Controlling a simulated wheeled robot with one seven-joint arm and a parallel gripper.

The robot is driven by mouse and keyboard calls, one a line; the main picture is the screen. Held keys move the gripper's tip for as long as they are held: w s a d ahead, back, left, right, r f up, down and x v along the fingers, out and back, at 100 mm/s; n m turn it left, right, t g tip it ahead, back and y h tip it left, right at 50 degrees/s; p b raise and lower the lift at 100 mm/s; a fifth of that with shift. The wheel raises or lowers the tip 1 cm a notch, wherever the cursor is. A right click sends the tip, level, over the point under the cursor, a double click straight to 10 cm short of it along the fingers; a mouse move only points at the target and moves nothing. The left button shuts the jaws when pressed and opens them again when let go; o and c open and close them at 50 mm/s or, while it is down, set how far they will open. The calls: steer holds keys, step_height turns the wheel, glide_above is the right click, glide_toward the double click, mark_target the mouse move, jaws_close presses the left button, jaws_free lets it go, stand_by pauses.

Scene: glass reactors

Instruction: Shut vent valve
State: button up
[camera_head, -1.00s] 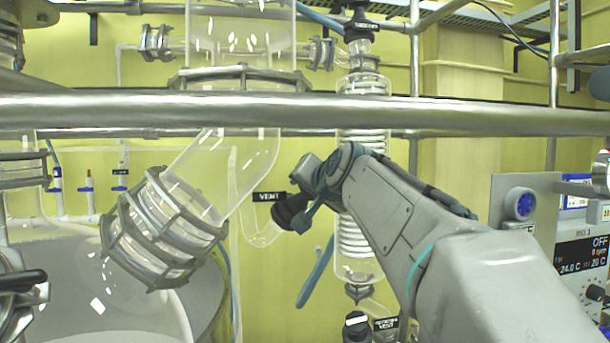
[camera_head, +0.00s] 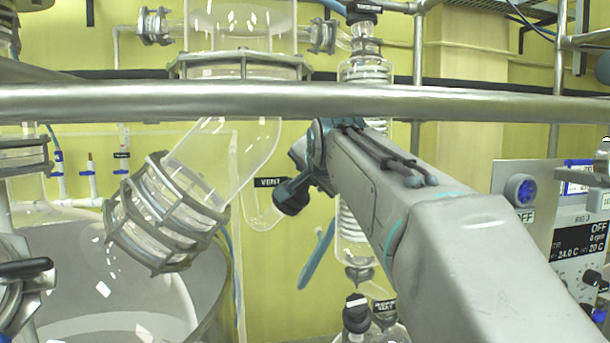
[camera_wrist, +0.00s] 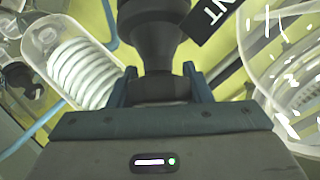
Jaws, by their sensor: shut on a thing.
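The vent valve has a black knob (camera_head: 291,198) beside a black VENT label (camera_head: 270,182), near the bent glass tube in the head view. In the wrist view the black valve knob (camera_wrist: 155,40) fills the upper middle, with part of its label (camera_wrist: 212,12) at its right. In the head view my gripper's fingers are largely hidden behind my wrist. I cannot tell from these views how far the knob is turned.
A steel rail (camera_head: 460,103) crosses in front of the glassware. A coiled glass condenser (camera_head: 352,225) stands close behind my arm. A clamped glass joint (camera_head: 165,212) is at the left, and a control panel (camera_head: 580,250) is at the right.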

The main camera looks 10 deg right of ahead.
steer(key=o, duration=1)
steer(key=shift+n+y, duration=0.3)
